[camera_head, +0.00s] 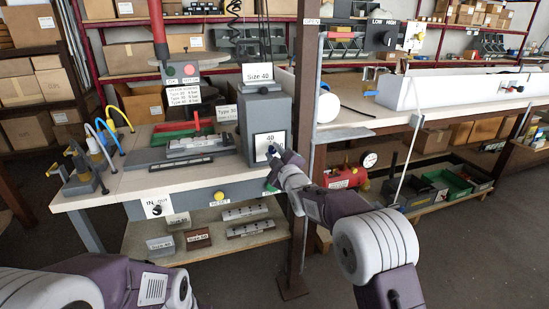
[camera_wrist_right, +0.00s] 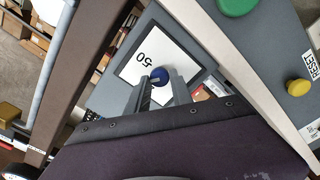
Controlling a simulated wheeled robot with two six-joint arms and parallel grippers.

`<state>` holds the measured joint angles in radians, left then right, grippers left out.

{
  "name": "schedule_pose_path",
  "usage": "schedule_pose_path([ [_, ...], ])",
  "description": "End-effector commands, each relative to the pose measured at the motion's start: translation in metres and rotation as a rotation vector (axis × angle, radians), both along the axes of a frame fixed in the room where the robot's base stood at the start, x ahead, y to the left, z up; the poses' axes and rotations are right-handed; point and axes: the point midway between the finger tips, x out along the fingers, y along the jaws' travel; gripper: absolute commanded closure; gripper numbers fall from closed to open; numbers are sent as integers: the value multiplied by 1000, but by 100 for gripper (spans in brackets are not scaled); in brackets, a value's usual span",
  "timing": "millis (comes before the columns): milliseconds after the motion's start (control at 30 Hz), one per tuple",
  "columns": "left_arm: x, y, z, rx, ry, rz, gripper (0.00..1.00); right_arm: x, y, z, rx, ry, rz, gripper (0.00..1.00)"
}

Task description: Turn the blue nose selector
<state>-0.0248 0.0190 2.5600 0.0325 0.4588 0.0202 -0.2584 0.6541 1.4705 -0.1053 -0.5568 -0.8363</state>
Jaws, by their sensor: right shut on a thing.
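The blue nose selector (camera_wrist_right: 158,74) is a round blue knob on a white, black-edged plate (camera_wrist_right: 143,52) on a grey box. In the right wrist view the number 50 reads on the plate; in the head view the number 40 reads near its top (camera_head: 268,139). My right gripper (camera_head: 272,160) is at the plate's lower part and mostly covers the knob there. In the wrist view its two fingers are shut on the knob. My left arm enters at the lower left of the head view; its gripper is out of view.
The grey box (camera_head: 265,105) marked Size 40 stands at the bench's right end, beside a brown post (camera_head: 300,120). A yellow button (camera_head: 219,196) and an IN/OUT switch (camera_head: 156,209) are on the bench front. A green button (camera_wrist_right: 236,4) and yellow button (camera_wrist_right: 298,88) show in the wrist view.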

Motion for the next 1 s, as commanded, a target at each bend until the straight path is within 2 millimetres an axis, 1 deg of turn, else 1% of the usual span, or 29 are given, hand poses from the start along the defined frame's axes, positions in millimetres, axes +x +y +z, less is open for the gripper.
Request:
schedule_pose_path([
  [33,0,0,-6,0,0,0,64,0,0,-3,-41,-13,1,100],
  [500,0,0,-29,0,0,0,64,0,1,-4,-426,-137,1,100],
  [700,0,0,-35,0,0,0,64,0,1,-4,-534,-172,1,100],
  [1000,0,0,-40,0,0,0,64,0,1,-4,-617,-198,2,100],
])
